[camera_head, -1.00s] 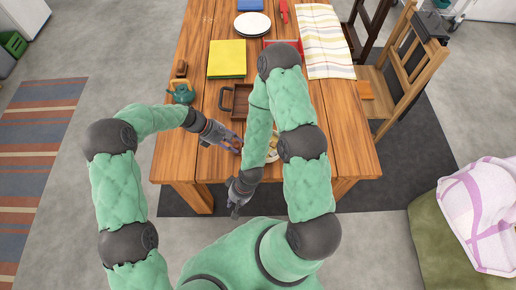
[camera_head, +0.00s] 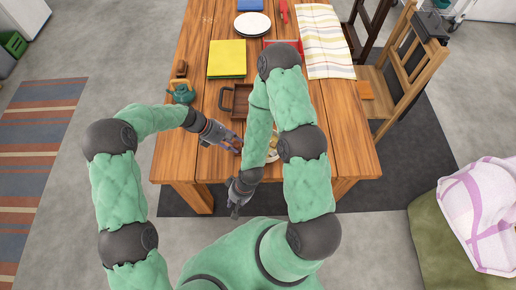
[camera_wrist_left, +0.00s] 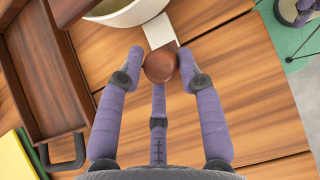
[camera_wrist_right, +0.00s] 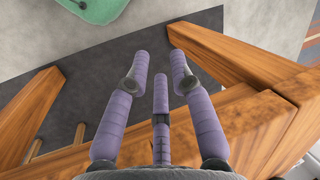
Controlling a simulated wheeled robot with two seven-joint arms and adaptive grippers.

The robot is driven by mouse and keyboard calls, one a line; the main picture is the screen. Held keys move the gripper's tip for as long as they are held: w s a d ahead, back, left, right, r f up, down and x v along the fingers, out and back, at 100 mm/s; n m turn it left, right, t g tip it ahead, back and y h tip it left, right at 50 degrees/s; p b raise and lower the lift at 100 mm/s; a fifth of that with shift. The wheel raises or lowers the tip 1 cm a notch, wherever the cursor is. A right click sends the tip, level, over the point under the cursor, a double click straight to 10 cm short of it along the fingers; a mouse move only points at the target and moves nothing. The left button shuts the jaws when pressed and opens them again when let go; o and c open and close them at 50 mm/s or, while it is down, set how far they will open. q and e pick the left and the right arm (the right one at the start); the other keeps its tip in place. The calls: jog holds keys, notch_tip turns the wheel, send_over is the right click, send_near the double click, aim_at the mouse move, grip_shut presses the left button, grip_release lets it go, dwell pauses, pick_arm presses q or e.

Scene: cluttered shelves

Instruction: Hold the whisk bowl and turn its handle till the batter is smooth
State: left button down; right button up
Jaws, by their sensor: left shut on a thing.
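The whisk bowl is a cream round bowl (camera_wrist_left: 128,13), only partly in view at the top of the left wrist view. A flat white crank arm (camera_wrist_left: 160,31) comes out from it and ends in a round brown knob (camera_wrist_left: 160,65). My left gripper (camera_wrist_left: 165,66) is shut on this knob, with purple fingers around it. In the head view my left gripper (camera_head: 236,145) is over the table's near part, and my right arm hides most of the bowl. My right gripper (camera_head: 235,211) is open and empty at the table's near edge, apart from the bowl. The batter is hidden.
A brown wooden tray (camera_head: 227,104) with a dark handle lies beyond my left gripper. A wooden chair (camera_head: 400,75) stands on the right.

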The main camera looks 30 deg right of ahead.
jog(key=o, duration=0.3)
jog(key=w+d+r+n+h, duration=0.1)
jog(key=w+d+r+n, duration=0.1)
jog(key=r, duration=0.6)
jog(key=w+d+r+n+h, duration=0.1)
jog(key=w+d+r+n, duration=0.2)
jog(key=w+d+r, duration=0.2)
jog(key=w+d+r+n+h, duration=0.2)
jog(key=d+r, duration=0.4)
jog(key=r, duration=0.6)
jog(key=shift+w+d+n, duration=0.25)
jog(key=shift+w+n, duration=0.15)
jog(key=shift+w, duration=0.25)
jog(key=shift+d+f, duration=0.1)
jog(key=shift+f, duration=3.25)
